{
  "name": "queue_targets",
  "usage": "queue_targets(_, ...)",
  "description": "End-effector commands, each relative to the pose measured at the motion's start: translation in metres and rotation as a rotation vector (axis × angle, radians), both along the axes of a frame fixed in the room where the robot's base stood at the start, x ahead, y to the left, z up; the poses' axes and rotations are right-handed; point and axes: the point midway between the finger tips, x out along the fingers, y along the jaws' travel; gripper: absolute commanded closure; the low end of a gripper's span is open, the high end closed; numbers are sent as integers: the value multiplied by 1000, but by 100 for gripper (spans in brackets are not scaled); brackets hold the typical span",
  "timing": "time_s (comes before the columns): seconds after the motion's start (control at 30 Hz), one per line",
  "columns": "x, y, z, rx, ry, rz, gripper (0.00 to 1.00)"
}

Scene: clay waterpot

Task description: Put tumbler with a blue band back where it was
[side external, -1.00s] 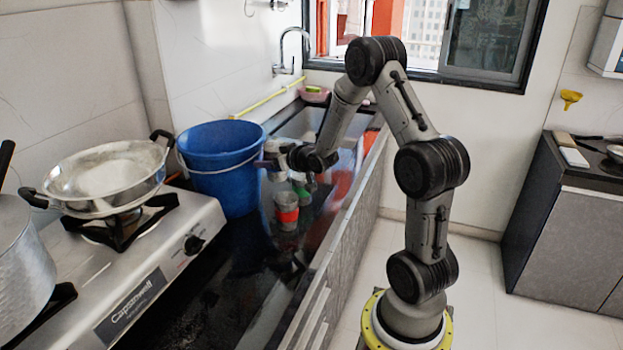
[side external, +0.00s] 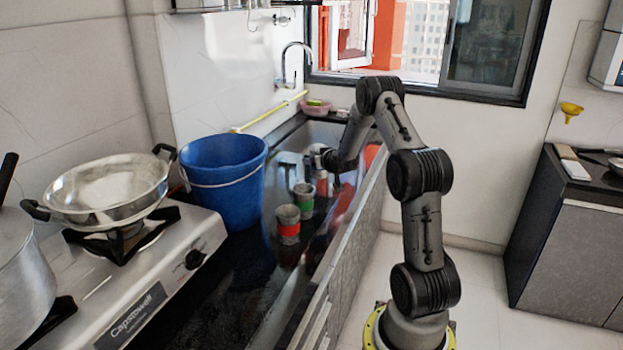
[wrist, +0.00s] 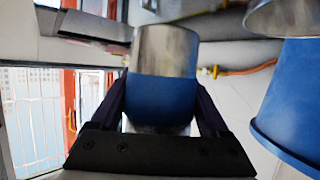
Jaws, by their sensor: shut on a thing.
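The tumbler with a blue band (wrist: 163,52) is a metal cup with a wide blue stripe. In the wrist view it sits between the two fingers of my gripper (wrist: 162,100), which is shut on it. In the side view my gripper (side external: 318,160) is above the dark counter, right of the blue bucket. The blue band cannot be made out there. A tumbler with a red band (side external: 288,224) and one with a green band (side external: 304,200) stand upright on the counter, nearer the camera than my gripper. Another reddish item (side external: 322,184) shows just below my gripper.
The blue bucket (side external: 222,175) stands left of the tumblers; a large blue shape (wrist: 290,100) fills the wrist view's right. A stove (side external: 150,270) with a metal pan (side external: 108,190) is at left. A tap (side external: 285,70) rises behind. The near counter is clear.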

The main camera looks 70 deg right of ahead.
Motion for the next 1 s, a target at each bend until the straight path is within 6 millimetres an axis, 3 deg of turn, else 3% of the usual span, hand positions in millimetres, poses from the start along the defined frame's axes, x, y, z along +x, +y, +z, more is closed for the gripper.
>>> queue_targets(0.13, 18, -23, -15, 0, 0, 1, 78)
queue_targets(0.4, 37, -48, -54, 0, 0, 1, 78)
queue_targets(0.73, 45, -59, -70, 0, -1, 1, 78)
queue_targets(1.0, 45, -59, -101, 0, -2, 1, 78)
